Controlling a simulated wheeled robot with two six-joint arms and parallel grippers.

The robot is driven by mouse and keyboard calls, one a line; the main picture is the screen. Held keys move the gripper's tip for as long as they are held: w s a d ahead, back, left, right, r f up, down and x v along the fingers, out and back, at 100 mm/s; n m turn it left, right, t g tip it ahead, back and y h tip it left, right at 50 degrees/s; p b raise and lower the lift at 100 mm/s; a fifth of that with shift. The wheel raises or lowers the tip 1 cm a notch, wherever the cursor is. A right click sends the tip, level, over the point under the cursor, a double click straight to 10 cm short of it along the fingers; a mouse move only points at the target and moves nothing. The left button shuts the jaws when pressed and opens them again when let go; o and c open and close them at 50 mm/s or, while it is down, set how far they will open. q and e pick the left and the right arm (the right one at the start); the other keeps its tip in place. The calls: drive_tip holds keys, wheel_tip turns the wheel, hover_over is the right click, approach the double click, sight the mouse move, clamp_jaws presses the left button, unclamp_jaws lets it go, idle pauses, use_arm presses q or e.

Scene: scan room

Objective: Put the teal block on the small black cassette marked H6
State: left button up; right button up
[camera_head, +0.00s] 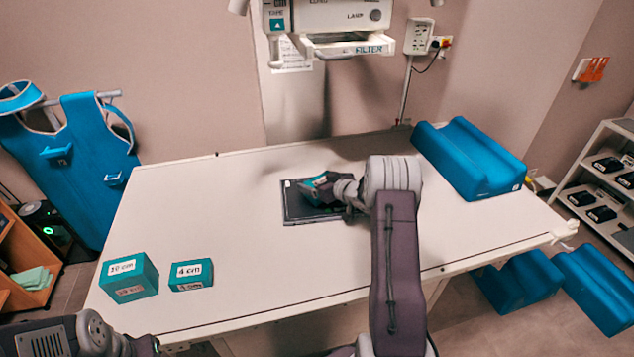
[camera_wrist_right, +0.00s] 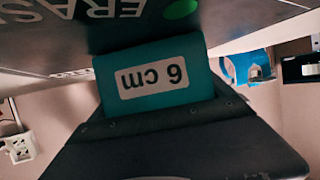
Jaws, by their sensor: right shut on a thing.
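My right gripper (camera_head: 334,188) is shut on a teal block (camera_head: 318,184) and holds it over a flat black plate (camera_head: 300,217) on the white table. In the right wrist view the block (camera_wrist_right: 158,82) shows a white "6 cm" label, upside down. The dark plate surface (camera_wrist_right: 60,38) there shows "ERAS" lettering and a green dot. I cannot tell whether block and plate touch. I cannot read an H6 mark on it. My left gripper (camera_head: 148,345) is at the lower left edge, its jaws unclear.
Teal blocks marked 10 cm (camera_head: 128,276) and 4 cm (camera_head: 191,274) stand at the table's front left. A long teal cushion (camera_head: 470,160) lies at the back right. A shelf (camera_head: 600,175) at right holds several small black cassettes.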

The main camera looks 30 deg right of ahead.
drive_tip(key=shift+f, duration=0.1)
drive_tip(key=o, duration=1.6)
drive_tip(key=shift+c, duration=0.2)
